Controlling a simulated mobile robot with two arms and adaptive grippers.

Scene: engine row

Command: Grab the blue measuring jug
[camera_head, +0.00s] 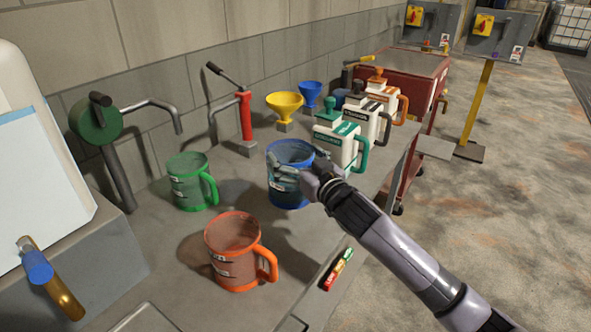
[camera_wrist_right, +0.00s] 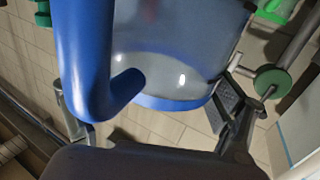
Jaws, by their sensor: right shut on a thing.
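The blue measuring jug (camera_head: 290,197) stands on the grey workbench (camera_head: 170,255) in the head view, behind the orange jug and right of the green one. My right gripper (camera_head: 297,174) reaches it from the right and is shut on it, with a finger across its front. In the right wrist view, the jug's blue handle (camera_wrist_right: 85,60) and clear body (camera_wrist_right: 180,45) fill the space between the fingers of my right gripper (camera_wrist_right: 155,112). The jug looks upright; whether its base touches the bench is unclear. My left gripper is out of view.
A green jug (camera_head: 185,183) and an orange jug (camera_head: 232,265) stand nearby. White containers (camera_head: 335,150) with green, black and orange caps stand close to its right. Yellow (camera_head: 285,105) and blue (camera_head: 310,95) funnels and a red-handled pump (camera_head: 245,117) are behind.

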